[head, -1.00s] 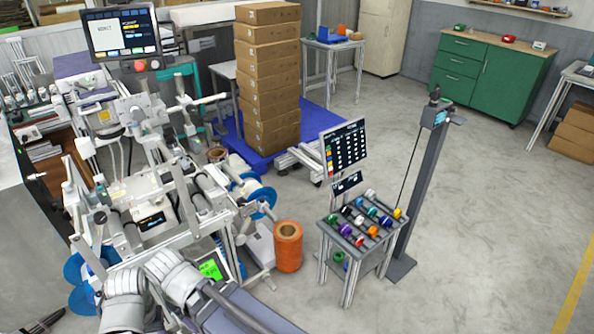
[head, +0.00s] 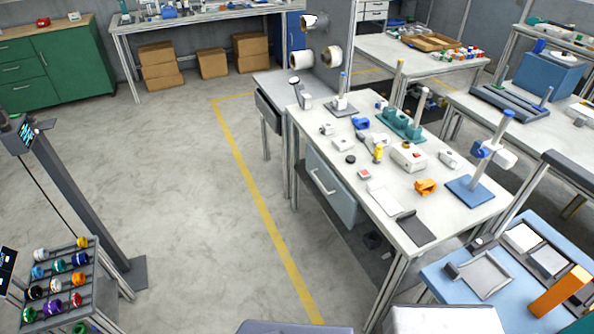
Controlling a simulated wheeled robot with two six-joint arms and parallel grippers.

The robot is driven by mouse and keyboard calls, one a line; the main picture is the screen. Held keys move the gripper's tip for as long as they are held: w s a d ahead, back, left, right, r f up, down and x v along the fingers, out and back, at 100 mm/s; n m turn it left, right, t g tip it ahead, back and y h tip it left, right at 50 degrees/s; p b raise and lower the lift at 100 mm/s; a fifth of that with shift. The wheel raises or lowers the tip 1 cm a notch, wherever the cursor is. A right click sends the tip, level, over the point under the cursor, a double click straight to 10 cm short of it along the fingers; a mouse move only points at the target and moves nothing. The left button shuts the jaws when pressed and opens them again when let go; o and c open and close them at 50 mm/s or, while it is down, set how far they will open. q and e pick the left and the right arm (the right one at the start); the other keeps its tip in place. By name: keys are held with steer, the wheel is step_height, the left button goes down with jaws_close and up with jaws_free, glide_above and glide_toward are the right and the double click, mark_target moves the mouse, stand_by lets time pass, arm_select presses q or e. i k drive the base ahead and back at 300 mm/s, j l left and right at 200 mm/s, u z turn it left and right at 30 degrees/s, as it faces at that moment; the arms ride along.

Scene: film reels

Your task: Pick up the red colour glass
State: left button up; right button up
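I cannot make out a clear red glass. The rack (head: 104,287) at the lower left holds several small coloured spool-like pieces in rows. One of them is a red piece (head: 76,299) near the rack's front right. Neither of my grippers shows in the head view.
A grey post (head: 75,200) stands behind the rack. A green cabinet (head: 75,62) is at the back left. Open grey floor with a yellow line (head: 262,212) lies between rack and workbench. A blue-topped table (head: 510,300) is at the lower right.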

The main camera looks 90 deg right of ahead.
mark_target(364, 173)
steer(key=z, duration=3.5)
steer(key=j+z, duration=0.15)
steer(key=z, duration=0.3)
steer(key=j+z, duration=0.15)
steer(key=z, duration=0.25)
steer(key=j+z, duration=0.3)
steer(key=j, duration=0.3)
steer(key=j+z, duration=0.3)
steer(key=j, duration=0.35)
steer(key=k+j, duration=0.1)
steer(key=j, duration=0.35)
steer(key=k+j, duration=0.1)
steer(key=j, duration=0.3)
